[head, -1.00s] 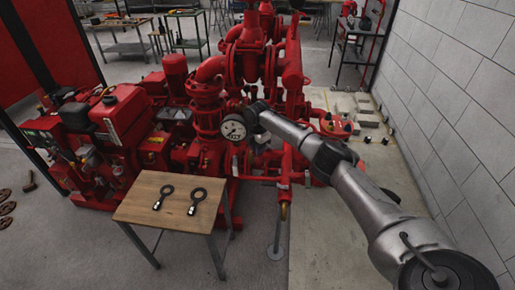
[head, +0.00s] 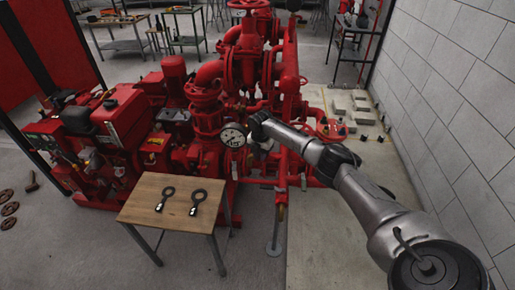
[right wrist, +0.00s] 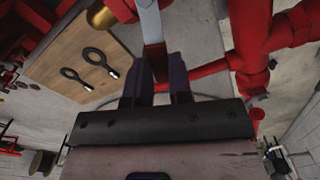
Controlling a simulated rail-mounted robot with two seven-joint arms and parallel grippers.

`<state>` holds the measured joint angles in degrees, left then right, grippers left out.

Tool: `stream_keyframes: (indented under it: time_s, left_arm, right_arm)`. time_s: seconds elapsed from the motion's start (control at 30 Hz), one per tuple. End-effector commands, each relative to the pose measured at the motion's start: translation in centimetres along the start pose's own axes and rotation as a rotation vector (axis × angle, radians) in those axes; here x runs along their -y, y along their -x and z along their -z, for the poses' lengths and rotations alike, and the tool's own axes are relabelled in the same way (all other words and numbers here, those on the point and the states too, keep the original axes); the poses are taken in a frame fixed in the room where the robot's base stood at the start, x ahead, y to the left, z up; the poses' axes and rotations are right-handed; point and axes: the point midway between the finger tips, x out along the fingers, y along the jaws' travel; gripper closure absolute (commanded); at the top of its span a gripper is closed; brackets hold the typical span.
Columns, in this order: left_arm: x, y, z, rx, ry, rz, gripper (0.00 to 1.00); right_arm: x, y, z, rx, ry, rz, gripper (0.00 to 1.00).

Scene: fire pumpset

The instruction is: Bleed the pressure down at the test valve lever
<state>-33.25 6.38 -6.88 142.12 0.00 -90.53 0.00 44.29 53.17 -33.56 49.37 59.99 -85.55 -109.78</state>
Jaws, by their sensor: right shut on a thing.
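My right gripper (right wrist: 158,78) is shut on a flat grey metal bar, the test valve lever (right wrist: 151,27), in the right wrist view. The bar runs up from between the dark fingers, beside a rounded brass fitting (right wrist: 103,16). In the head view my right gripper (head: 262,145) is at the red pump pipework, just right of a round white-faced pressure gauge (head: 233,136). The lever is hard to make out there, and the gauge reading is too small to tell. My left gripper is not in view.
A small wooden-topped table (head: 175,207) with two dark ring-ended tools stands in front of the red pumpset (head: 206,93). A grey block wall (head: 455,100) bounds the right side. Red pipes crowd close around my right gripper. Floor at front is mostly clear.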

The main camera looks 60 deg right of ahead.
Motion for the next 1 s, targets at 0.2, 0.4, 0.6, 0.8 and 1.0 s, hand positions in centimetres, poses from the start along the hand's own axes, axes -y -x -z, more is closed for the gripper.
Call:
stream_keyframes:
  time_s: [0.2,0.4,0.6,0.8,1.0]
  left_arm:
    - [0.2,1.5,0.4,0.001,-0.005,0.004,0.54]
    - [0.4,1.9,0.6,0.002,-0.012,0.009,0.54]
    - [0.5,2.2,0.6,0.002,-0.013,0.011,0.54]
    - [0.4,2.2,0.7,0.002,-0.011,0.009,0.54]
    - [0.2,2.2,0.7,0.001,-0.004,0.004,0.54]
  right_arm:
    - [0.9,0.3,-0.1,-0.001,0.160,0.000,1.00]
    - [1.6,0.2,-0.2,-0.001,0.272,-0.001,1.00]
    - [1.9,0.2,-0.3,-0.001,0.338,-0.002,1.00]
    - [2.0,0.2,-0.4,-0.001,0.366,-0.002,1.00]
    - [2.0,0.1,-0.4,-0.001,0.371,-0.001,1.00]
